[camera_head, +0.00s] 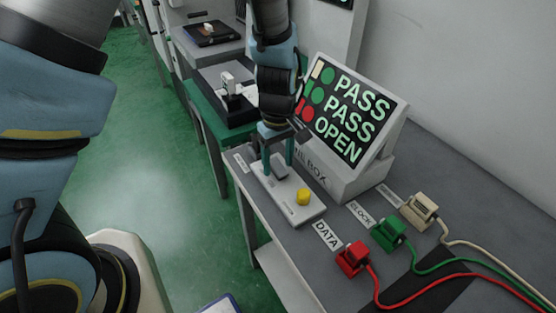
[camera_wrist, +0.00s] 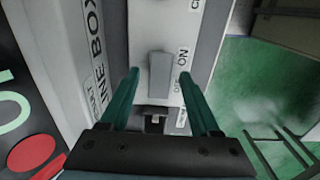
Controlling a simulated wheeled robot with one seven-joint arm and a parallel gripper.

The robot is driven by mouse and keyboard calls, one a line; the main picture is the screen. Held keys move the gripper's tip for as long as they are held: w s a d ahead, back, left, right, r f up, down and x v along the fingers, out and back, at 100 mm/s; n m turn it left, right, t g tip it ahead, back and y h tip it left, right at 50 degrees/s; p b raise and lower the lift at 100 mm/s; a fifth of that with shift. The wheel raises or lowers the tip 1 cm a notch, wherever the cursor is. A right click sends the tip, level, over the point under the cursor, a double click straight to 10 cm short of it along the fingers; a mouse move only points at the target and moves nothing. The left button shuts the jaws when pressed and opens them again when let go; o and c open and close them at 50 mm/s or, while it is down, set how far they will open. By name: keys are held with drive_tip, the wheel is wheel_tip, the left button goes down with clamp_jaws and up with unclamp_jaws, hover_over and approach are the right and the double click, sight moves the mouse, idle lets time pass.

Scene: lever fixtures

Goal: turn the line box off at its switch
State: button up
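The line box (camera_head: 345,165) stands on the table with a tilted display reading PASS, PASS, OPEN; its side lettering also shows in the wrist view (camera_wrist: 97,45). In front of it is a pale switch plate (camera_head: 303,213) with a grey switch lever (camera_wrist: 161,75) and a yellow knob (camera_head: 303,196). My gripper (camera_head: 278,158) is above the far end of the plate, pointing down. In the wrist view its two teal fingers (camera_wrist: 159,78) are apart, one on each side of the lever, with gaps visible. Whether either finger touches the lever is unclear. An ON label shows beside the lever.
Red (camera_head: 353,259), green (camera_head: 388,233) and cream (camera_head: 419,209) connectors with cables sit to the right of the plate, with DATA and CLOCK labels nearby. A black tray (camera_head: 237,112) stands on a green-edged table behind. Green floor is clear at left.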

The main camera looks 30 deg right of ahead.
clamp_jaws()
drive_tip(key=shift+w, duration=0.1)
idle(0.4)
drive_tip(key=shift+w+g, duration=0.2)
drive_tip(key=shift+g, duration=0.4)
drive_tip(key=shift+w+f+g, duration=0.1)
drive_tip(key=shift+w+g, duration=0.05)
drive_tip(key=shift+g, duration=0.8)
drive_tip(key=shift+w+g, duration=0.15)
drive_tip(key=shift+g, duration=0.8)
drive_tip(key=shift+o, duration=0.5)
unclamp_jaws()
